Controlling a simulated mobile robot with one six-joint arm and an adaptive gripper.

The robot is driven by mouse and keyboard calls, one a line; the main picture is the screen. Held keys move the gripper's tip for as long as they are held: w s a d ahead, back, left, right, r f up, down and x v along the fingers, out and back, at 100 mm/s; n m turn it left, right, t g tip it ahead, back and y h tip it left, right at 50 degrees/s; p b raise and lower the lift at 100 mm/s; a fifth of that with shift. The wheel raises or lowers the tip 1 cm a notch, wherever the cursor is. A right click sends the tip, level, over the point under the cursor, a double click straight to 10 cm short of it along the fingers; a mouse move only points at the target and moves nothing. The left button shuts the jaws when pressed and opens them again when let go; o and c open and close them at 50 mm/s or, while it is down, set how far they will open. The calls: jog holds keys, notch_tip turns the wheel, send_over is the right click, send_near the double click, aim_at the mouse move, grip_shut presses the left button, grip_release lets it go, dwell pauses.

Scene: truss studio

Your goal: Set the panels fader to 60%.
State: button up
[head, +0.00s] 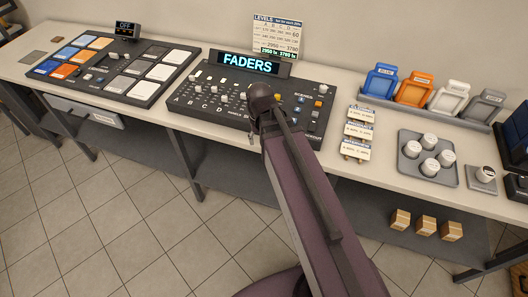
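The fader console (200,112) is a dark slanted desk at the middle of the table, with a lit display reading FADERS (248,63) on top. Small light fader caps (198,90) stand in slots above the letters A, B, C and D on its left half. A label that seems to read PANELS sits low near the middle, left of my arm. The panels fader itself is too small to single out. My arm reaches over the console from the bottom right. A small part of my gripper (252,134) shows at the console's front edge; its fingers are mostly hidden by my arm.
A LEVELS card (278,35) stands behind the console. A button panel (116,88) with an OFF display (127,29) is at left. Label cards (357,133), a grey tray (405,170) with white cups and coloured bins (412,90) are at right. Small boxes (426,224) sit on the lower shelf.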

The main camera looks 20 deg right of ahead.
jog(key=s, duration=0.1)
jog(key=s+f+b, duration=0.1)
jog(key=s, duration=0.1)
jog(key=shift+s+d+f+n, duration=0.15)
jog(key=shift+s+n, duration=0.1)
jog(key=shift+n, duration=0.15)
dwell(3.0)
